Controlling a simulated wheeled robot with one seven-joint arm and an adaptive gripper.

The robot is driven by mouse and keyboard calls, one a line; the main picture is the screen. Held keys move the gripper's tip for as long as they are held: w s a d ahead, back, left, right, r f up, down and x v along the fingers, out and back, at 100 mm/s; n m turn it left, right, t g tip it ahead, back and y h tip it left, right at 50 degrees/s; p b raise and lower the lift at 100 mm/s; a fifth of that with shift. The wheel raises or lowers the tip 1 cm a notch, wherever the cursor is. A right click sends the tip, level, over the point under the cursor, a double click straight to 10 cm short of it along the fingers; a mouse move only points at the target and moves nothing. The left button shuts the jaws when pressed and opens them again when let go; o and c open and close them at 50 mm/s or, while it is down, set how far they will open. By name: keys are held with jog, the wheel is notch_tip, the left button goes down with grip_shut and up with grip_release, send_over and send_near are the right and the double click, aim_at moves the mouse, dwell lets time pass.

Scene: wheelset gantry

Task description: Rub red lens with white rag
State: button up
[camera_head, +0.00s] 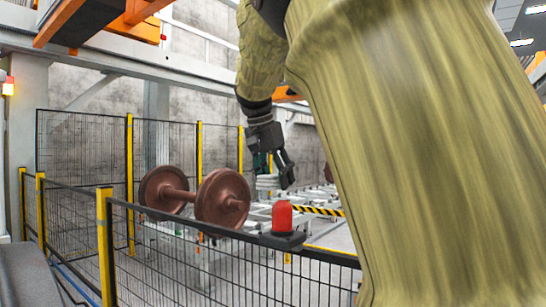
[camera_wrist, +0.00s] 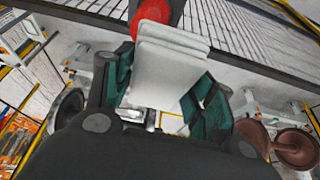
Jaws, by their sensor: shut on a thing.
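The red lens (camera_head: 282,217) is a red dome on a dark base on top of the black mesh fence. My gripper (camera_head: 275,172) is above the lens and slightly to its left. It is shut on the white rag (camera_head: 267,182), a folded, layered pad. In the wrist view the rag (camera_wrist: 168,62) sits between the green-padded fingers (camera_wrist: 160,92) of my gripper. The red lens (camera_wrist: 180,12) shows at the top, partly hidden behind the rag. In the head view a gap shows between rag and lens.
The black mesh fence (camera_head: 220,265) with yellow posts (camera_head: 105,245) runs across the front. A brown wheelset (camera_head: 222,200) stands behind it. Light metal frames (camera_head: 325,225) lie beyond the lens. Open air surrounds the lens above the fence rail.

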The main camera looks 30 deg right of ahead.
jog(key=shift+s+r, duration=0.2)
jog(key=shift+r, duration=0.25)
jog(key=shift+s+r, duration=0.2)
jog(key=shift+r, duration=0.65)
jog(key=shift+w+r, duration=0.15)
jog(key=shift+r, duration=0.35)
jog(key=shift+w+r, duration=0.15)
jog(key=shift+r, duration=0.35)
jog(key=shift+s+r, duration=0.25)
jog(key=shift+r, duration=0.3)
jog(key=shift+w+f, duration=0.1)
jog(key=shift+w, duration=0.05)
